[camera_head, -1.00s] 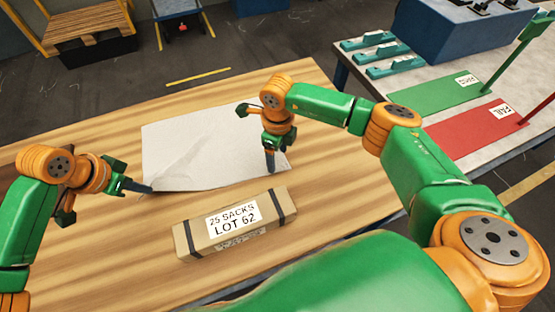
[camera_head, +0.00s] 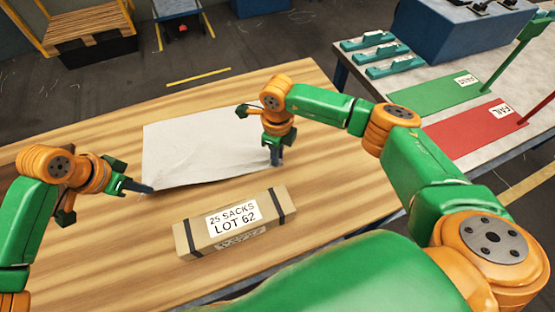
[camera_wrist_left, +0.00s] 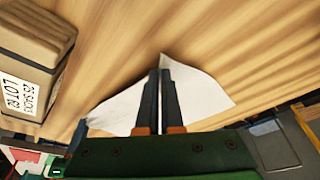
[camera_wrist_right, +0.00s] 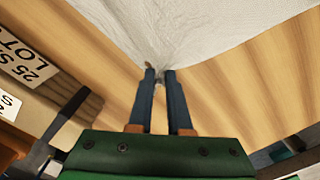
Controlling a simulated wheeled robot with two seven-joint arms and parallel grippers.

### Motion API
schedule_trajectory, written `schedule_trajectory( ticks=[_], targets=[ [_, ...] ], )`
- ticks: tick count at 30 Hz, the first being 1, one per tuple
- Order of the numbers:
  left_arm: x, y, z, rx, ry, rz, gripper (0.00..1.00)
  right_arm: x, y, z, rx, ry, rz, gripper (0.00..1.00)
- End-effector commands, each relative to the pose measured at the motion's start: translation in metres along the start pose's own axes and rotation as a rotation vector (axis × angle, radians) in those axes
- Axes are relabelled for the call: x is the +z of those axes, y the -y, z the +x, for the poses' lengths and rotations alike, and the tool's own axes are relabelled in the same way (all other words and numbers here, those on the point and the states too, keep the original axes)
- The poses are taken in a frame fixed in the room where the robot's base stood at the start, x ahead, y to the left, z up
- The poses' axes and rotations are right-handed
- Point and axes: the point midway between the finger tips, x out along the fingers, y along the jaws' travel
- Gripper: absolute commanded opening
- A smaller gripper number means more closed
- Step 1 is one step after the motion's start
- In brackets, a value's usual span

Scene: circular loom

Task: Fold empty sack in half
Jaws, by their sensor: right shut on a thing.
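The empty sack (camera_head: 195,145) is a white sheet lying mostly flat on the wooden table, with faint creases. My left gripper (camera_head: 150,189) is at its near-left corner. In the left wrist view its fingers (camera_wrist_left: 158,72) are pressed close together, with white sack (camera_wrist_left: 200,95) showing on both sides of them. My right gripper (camera_head: 276,162) is at the near-right corner. In the right wrist view its fingers (camera_wrist_right: 160,74) are shut on the sack's corner (camera_wrist_right: 165,45), with a narrow gap between them.
A cardboard bundle labelled "25 SACKS LOT 62" (camera_head: 190,239) with dark straps lies just in front of the sack. The wooden table (camera_head: 330,205) is bare around them. A side bench at the right carries a green mat (camera_head: 430,97) and a red mat (camera_head: 470,132).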

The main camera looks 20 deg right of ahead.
Motion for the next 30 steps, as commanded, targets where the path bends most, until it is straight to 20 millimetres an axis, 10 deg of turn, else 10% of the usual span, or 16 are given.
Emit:
schedule_trajectory(
  ticks=[30],
  targets=[
    [-0.009,0.003,-0.019,-0.010,0.004,0.011,0.00,0.003,0.003,-0.070,-0.010,0.007,-0.012,0.00]
  ],
)
